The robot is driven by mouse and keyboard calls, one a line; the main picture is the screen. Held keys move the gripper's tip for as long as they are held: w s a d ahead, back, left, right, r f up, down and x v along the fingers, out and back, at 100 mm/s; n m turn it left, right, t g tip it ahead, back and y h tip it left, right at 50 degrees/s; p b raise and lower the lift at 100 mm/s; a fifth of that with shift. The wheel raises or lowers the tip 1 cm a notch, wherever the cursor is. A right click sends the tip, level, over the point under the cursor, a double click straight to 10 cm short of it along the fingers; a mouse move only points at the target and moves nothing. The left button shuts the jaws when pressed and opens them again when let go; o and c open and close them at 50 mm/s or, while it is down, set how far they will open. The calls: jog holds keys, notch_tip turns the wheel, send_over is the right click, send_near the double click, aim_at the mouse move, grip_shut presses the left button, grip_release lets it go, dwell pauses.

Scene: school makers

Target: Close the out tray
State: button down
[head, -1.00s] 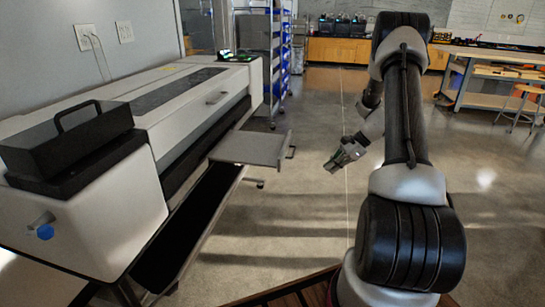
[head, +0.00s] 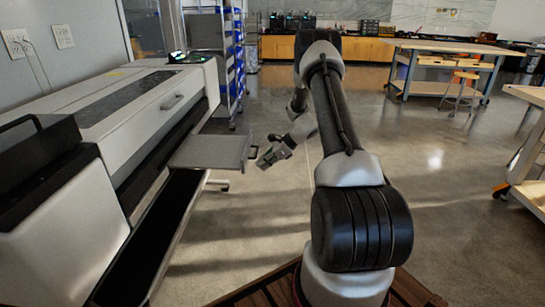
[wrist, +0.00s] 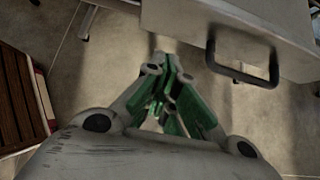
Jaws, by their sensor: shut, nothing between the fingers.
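The out tray (head: 210,152) is a flat grey tray sticking out from the front of the large printer (head: 125,105), pulled open. A dark U-shaped handle (head: 251,146) is on its outer end. My gripper (head: 262,162) is just right of the handle, its fingers pointing toward the tray. The gripper is shut and empty. I cannot tell for sure whether it touches the tray.
A long dark catch trough (head: 150,240) runs below the printer's front. A cart with blue bins (head: 233,60) stands behind the tray. Workbenches (head: 455,50) and a stool (head: 462,90) are at the right. The floor between is clear.

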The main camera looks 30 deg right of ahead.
aim_at(183, 161)
jog(key=shift+w+a+r, duration=0.1)
jog(key=shift+w+a, duration=0.45)
jog(key=shift+a, duration=0.2)
jog(key=shift+w+a+r, duration=0.1)
jog(key=shift+w+a, duration=0.4)
jog(key=shift+a, duration=0.25)
jog(key=shift+a, duration=0.1)
jog(key=w+a, duration=0.5)
jog(key=a, duration=0.3)
jog(key=w+a, duration=0.6)
jog(key=a, duration=0.3)
jog(key=w+a, duration=0.6)
jog(key=a, duration=0.2)
jog(key=shift+w+a, duration=0.1)
jog(key=shift+a, duration=0.1)
jog(key=shift+w+a, duration=0.35)
jog(key=shift+a, duration=0.15)
jog(key=shift+a+r, duration=0.1)
